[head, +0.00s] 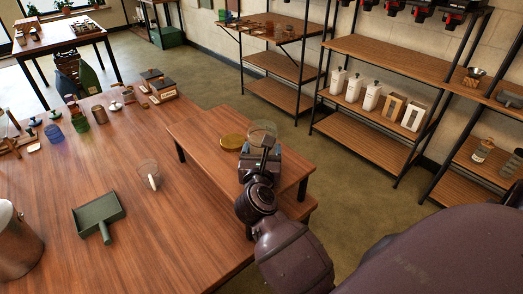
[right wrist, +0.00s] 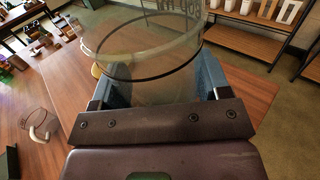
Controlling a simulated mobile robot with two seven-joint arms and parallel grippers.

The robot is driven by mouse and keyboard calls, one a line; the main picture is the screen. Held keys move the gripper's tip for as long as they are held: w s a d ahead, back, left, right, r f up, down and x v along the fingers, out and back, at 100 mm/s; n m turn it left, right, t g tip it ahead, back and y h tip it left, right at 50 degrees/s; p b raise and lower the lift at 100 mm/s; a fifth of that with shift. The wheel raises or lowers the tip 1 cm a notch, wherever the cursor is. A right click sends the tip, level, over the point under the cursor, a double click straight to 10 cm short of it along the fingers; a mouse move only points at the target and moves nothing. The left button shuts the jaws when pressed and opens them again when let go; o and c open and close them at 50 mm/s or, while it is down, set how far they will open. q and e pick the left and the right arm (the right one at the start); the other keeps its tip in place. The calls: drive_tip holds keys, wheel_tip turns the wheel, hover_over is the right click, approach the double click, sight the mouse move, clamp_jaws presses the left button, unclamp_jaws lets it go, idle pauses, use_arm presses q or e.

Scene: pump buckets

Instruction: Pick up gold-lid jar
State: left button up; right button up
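The gold lid (head: 232,142), a flat round disc, lies on the raised wooden bench in the head view. A clear, open-topped glass jar (head: 262,130) is just right of it. My right gripper (head: 264,150) reaches to the jar from the near side. In the right wrist view the jar (right wrist: 150,50) fills the space in front of the palm. The fingers of the right gripper (right wrist: 158,88) are spread wide, one on each side of it; firm contact is not clear. A sliver of gold shows behind the jar's left side. My left gripper is out of view.
The bench (head: 190,135) stands on the long wooden table (head: 60,175). A clear cup (head: 149,175), a green dustpan (head: 98,213) and a metal pot (head: 17,245) are on the table. Shelves with white bottles (head: 371,95) stand behind.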

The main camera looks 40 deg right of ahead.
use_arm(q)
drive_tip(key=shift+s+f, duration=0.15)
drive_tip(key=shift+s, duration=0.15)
use_arm(e)
drive_tip(key=c, duration=0.5)
drive_tip(key=shift+r, duration=0.1)
use_arm(q)
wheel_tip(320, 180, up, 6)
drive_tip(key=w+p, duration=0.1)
drive_tip(key=p, duration=0.3)
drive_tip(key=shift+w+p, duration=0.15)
drive_tip(key=shift+p, duration=0.15)
use_arm(e)
drive_tip(key=shift+r, duration=10)
